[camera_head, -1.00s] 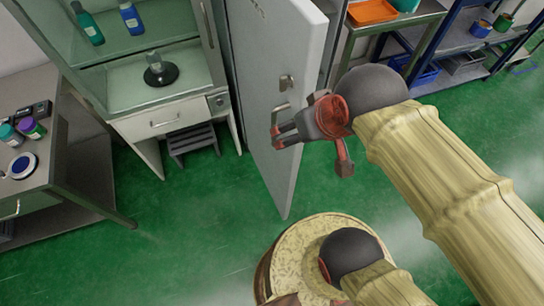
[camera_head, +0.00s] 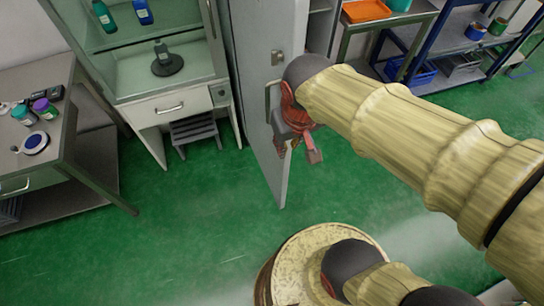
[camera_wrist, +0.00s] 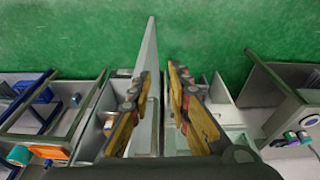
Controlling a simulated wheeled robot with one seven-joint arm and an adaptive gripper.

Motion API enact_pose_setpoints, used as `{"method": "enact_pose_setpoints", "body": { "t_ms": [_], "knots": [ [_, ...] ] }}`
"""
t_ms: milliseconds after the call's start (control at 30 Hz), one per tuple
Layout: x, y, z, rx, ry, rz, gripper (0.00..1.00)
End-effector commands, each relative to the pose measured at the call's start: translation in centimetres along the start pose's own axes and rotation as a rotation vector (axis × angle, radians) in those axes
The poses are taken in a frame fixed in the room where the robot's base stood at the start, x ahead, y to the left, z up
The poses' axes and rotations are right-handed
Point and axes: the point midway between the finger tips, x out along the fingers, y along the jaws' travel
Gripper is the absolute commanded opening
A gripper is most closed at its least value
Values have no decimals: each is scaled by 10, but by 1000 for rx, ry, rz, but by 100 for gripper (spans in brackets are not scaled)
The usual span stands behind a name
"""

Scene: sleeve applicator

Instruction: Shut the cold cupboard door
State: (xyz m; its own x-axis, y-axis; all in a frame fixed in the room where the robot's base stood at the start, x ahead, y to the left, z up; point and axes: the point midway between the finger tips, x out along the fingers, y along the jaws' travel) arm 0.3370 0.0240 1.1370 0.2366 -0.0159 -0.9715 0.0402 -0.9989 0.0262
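The cold cupboard door (camera_head: 262,150) is a tall pale panel standing open, its lower free corner reaching out over the green floor. A handle (camera_head: 268,95) shows on its face, partly covered by my gripper. In the wrist view the door (camera_wrist: 149,50) runs edge-on between the fingers and towards the left one. My gripper (camera_wrist: 160,88) has its two fingers apart, with no object seen clamped. In the head view my gripper (camera_head: 290,138) overlaps the door's near edge, below the handle; I cannot tell whether it touches. The cupboard's inside (camera_head: 320,22) shows only slightly, right of the door.
A glass-fronted cabinet (camera_head: 165,85) with bottles stands left of the door. A grey bench (camera_head: 50,75) is at far left. A side table with an orange tray (camera_head: 366,11) and a blue rack (camera_head: 440,75) stand to the right. The floor before the door is clear.

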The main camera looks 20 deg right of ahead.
Motion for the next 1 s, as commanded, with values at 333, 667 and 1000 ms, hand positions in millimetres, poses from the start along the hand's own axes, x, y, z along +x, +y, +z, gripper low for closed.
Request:
{"method": "enact_pose_setpoints", "body": {
  "t_ms": [333,667,1000],
  "knots": [
    [97,-22,-34,114,-204,109,0],
    [228,-44,-70,535,-228,338,0],
    [303,-53,-102,1120,-33,455,0]
  ]
}}
